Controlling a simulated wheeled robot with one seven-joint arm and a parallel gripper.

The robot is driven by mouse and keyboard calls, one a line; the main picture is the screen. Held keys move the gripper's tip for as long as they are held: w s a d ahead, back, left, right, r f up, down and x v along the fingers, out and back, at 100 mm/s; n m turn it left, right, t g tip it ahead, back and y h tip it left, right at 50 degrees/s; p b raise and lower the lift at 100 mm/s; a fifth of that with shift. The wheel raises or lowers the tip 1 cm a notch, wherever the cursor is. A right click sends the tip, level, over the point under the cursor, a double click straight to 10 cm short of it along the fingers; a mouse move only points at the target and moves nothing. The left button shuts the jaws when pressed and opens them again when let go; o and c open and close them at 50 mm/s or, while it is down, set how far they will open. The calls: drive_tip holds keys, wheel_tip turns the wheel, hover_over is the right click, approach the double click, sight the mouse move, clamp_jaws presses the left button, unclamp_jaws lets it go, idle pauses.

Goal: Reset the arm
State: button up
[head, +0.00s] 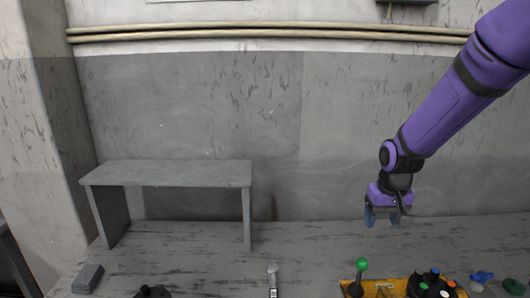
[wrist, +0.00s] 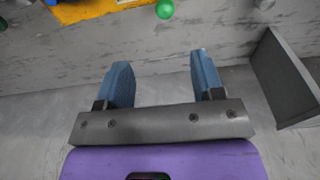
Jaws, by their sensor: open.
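My purple arm comes in from the upper right in the head view, and my gripper (head: 386,218) points down above the back right of the grey table. In the wrist view my gripper (wrist: 162,72) shows two blue fingers spread apart with nothing between them. The green-topped lever (head: 361,265) stands on the yellow base (head: 397,284) at the front right, below and to the left of my gripper. The green ball also shows at the top of the wrist view (wrist: 165,9).
A grey raised shelf (head: 168,173) stands at the table's left. A grey block (head: 88,278) lies at the front left. A grey-topped lever (head: 273,270) stands at the front middle. The table's back middle is clear before the wall.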

drive_tip(key=s+r+t, duration=0.2)
drive_tip(key=s+r, duration=1)
drive_tip(key=r, duration=0.2)
drive_tip(key=s+r+t, duration=0.1)
drive_tip(key=s+r, duration=0.4)
drive_tip(key=s, duration=0.8)
drive_tip(key=shift+d+t, duration=0.35)
drive_tip(key=shift+t, duration=0.05)
